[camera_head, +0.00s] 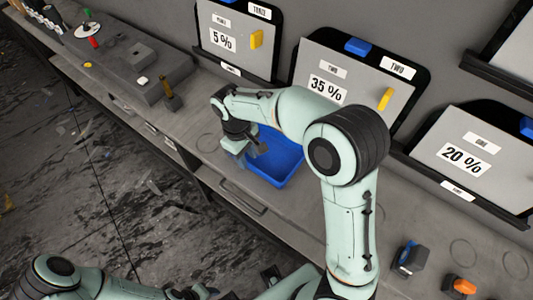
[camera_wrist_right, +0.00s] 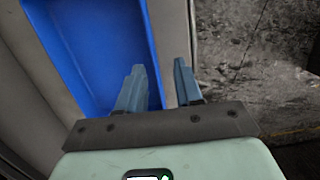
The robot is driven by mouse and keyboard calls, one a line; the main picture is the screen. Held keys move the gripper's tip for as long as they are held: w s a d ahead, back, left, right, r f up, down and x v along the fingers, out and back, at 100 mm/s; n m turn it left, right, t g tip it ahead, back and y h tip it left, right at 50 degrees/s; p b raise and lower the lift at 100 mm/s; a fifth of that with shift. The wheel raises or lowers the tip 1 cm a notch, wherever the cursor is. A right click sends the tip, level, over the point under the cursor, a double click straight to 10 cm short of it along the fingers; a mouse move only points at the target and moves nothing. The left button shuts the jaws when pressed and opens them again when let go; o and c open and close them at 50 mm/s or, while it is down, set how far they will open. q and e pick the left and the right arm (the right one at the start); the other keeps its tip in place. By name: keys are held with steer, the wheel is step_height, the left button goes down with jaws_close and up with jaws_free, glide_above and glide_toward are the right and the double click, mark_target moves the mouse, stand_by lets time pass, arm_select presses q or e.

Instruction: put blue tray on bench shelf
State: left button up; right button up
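The blue tray (camera_head: 277,165) sits on the grey bench top (camera_head: 225,185), partly hidden behind my right arm. My right gripper (camera_head: 247,150) is at the tray's near left side, pointing down. In the right wrist view the fingers (camera_wrist_right: 158,85) are apart, with one over the blue tray (camera_wrist_right: 95,45) and the other outside its side wall. No grip on the wall shows. My left arm is at the bottom left of the head view; its gripper (camera_head: 195,292) is at the bottom edge, too cut off to judge.
Tint panels marked 5 % (camera_head: 222,42), 35 % (camera_head: 327,88) and 20 % (camera_head: 460,158) lean along the wall behind. Grey blocks (camera_head: 150,70) and small tools stand on the bench at left. A dark blue tool (camera_head: 408,260) and an orange one (camera_head: 463,286) stand at lower right.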

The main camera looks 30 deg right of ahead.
mark_target(252, 165)
steer(key=shift+d+f, duration=0.15)
steer(key=shift+f, duration=0.45)
steer(key=f, duration=0.3)
steer(key=d+f, duration=0.1)
steer(key=shift+s+f, duration=0.25)
steer(key=shift+f, duration=0.15)
jaws_close()
